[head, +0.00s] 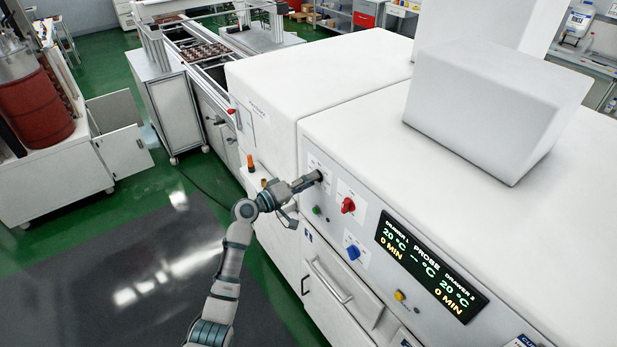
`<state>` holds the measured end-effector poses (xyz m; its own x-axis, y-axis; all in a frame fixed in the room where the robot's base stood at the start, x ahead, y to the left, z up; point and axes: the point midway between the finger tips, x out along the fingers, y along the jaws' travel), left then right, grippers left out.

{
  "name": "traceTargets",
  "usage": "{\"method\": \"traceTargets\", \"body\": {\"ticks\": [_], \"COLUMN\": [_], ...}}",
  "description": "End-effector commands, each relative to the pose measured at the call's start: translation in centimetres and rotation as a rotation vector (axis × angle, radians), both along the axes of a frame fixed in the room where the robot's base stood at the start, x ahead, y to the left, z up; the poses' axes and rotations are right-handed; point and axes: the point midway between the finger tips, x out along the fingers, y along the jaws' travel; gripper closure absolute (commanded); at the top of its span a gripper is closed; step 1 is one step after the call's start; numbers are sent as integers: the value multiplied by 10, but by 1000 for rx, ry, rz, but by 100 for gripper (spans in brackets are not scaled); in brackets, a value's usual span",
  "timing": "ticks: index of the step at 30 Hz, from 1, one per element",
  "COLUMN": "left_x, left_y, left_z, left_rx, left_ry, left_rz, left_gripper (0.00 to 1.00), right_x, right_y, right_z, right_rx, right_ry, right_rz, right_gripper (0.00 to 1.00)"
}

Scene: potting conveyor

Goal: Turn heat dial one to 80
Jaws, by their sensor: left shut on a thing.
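The white oven's control panel (372,215) faces my left arm. My left gripper (318,178) is shut at the upper left of this panel, on a dial that its fingers almost wholly hide; by its place I take it for heat dial one. A red knob (348,205) is just right of the gripper, and a blue knob (353,252) is lower down. The black display (430,268) reads 20 °C and 0 MIN for drawer 1, and the same for drawer 2. The probe shows dashes. My right gripper is out of view.
A green button (316,210) is just below my left gripper, and a yellow one (400,295) lies below the display. A drawer handle (328,283) juts out under the panel. A white box (495,110) stands on the oven top.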

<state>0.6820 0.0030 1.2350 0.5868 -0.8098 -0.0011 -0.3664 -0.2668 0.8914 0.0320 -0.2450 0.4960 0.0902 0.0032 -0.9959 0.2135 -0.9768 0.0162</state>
Motion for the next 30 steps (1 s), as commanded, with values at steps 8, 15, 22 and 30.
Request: {"method": "traceTargets", "body": {"ticks": [8,15,22,30], "left_x": [2,2,2,2], "left_y": [2,2,2,2], "left_z": [4,3,2,1], "left_rx": [-142,-225,-268,-281], "left_ry": [186,300,359,377], "left_rz": [7,8,8,8], "left_gripper": [91,91,91,91], "right_x": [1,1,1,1], "right_y": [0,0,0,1], "right_z": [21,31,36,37], "right_rx": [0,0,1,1], "right_ry": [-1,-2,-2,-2], "right_rz": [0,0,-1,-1], "right_gripper": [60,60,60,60]}}
